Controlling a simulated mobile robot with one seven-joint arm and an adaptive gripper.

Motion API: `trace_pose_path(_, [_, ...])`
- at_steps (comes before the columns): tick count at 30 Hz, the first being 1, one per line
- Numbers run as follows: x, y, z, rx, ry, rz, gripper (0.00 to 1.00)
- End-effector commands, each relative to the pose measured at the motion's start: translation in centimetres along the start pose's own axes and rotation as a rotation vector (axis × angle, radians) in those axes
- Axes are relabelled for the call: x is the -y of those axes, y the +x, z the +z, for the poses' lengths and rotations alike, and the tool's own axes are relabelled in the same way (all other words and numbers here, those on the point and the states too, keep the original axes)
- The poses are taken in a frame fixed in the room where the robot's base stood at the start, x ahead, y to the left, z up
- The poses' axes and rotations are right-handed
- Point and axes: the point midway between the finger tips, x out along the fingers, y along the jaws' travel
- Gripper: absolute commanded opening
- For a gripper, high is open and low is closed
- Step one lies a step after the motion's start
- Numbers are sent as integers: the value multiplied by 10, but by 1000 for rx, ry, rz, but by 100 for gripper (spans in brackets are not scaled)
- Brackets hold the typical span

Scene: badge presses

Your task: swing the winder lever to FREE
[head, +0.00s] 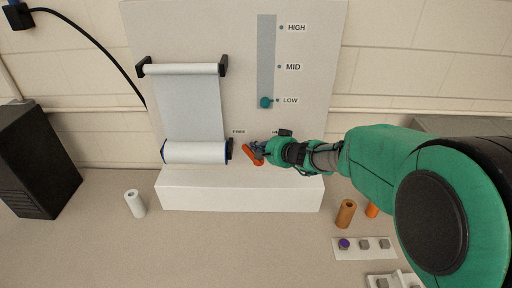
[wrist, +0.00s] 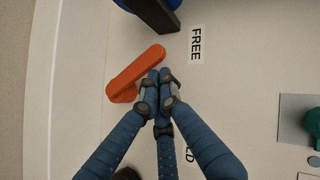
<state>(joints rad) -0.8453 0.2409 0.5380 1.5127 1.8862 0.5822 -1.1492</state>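The orange winder lever (head: 248,152) sits low on the white panel, just right of the lower roller. In the wrist view the lever (wrist: 134,74) lies slanted, one end toward the FREE label (wrist: 195,44). The HELD label (wrist: 188,155) is partly hidden by a finger; in the head view my arm covers part of it. My gripper (wrist: 160,76) has its blue fingers drawn together right beside the lever, on its HELD side. Nothing shows between the fingertips; whether they touch the lever I cannot tell. In the head view my gripper (head: 259,150) is small and overlaps the lever.
A white sheet (head: 190,107) runs between an upper roller (head: 180,69) and a lower roller (head: 195,152). A teal slider knob (head: 265,102) is at LOW. A white ledge (head: 238,194) juts below the lever. A white cylinder (head: 135,203) and an orange-brown cylinder (head: 345,213) stand on the counter.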

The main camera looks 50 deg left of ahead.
Motion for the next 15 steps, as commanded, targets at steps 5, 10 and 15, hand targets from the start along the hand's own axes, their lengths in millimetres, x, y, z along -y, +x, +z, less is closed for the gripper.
trace_pose_path(5, [-5, -2, -3, -1, 0, 0, 0])
trace_pose_path(10, [-9, -5, -5, -1, 0, 0, 0])
trace_pose_path(15, [-11, -7, -7, 0, 0, 0, 0])
